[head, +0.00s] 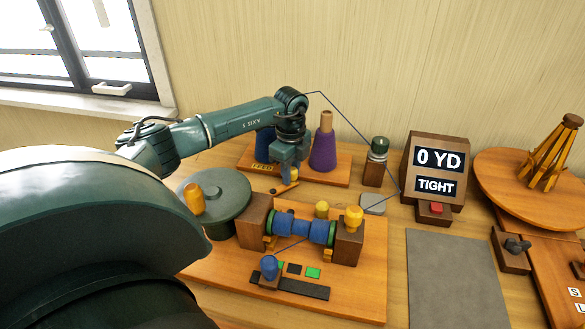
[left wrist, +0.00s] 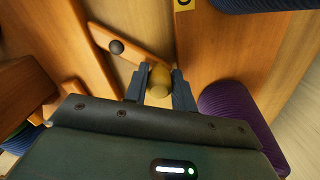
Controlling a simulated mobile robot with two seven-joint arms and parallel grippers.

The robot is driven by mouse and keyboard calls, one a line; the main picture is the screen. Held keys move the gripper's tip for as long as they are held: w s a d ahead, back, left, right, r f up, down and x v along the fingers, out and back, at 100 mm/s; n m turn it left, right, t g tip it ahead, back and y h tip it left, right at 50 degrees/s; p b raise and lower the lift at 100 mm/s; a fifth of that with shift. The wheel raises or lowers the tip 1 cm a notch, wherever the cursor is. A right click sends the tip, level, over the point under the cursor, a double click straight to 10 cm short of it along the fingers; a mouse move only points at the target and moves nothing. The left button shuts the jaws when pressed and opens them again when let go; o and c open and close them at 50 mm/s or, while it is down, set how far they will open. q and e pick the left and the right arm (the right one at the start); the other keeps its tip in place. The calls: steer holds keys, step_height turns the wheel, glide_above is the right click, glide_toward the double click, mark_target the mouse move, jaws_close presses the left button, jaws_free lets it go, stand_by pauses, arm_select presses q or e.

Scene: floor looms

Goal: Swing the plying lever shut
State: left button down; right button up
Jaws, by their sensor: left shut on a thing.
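The plying lever (head: 287,187) is a short wooden arm in front of the cone board in the head view. In the left wrist view the lever (left wrist: 128,46) has a dark round pivot (left wrist: 116,46) at one end and a yellow-brown knob (left wrist: 160,80) at the other. My left gripper (head: 287,176) reaches down over it from above. In the wrist view its two fingers (left wrist: 158,88) are shut on the knob, one on each side. In the head view the gripper hides the knob. My right gripper is in neither view.
A purple cone (head: 323,152) stands just right of the gripper, with a blue cone (head: 264,140) behind it. The winder (head: 305,228) with its blue spool is in front. A yarn line crosses to the counter box (head: 435,170) reading "0 YD" and "TIGHT".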

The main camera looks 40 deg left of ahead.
arm_select(q)
steer(key=shift+a+r, duration=0.1)
stand_by(0.4)
steer(key=c, duration=1.1)
jaws_free()
steer(key=shift+c, duration=0.2)
step_height(320, 180, up, 13)
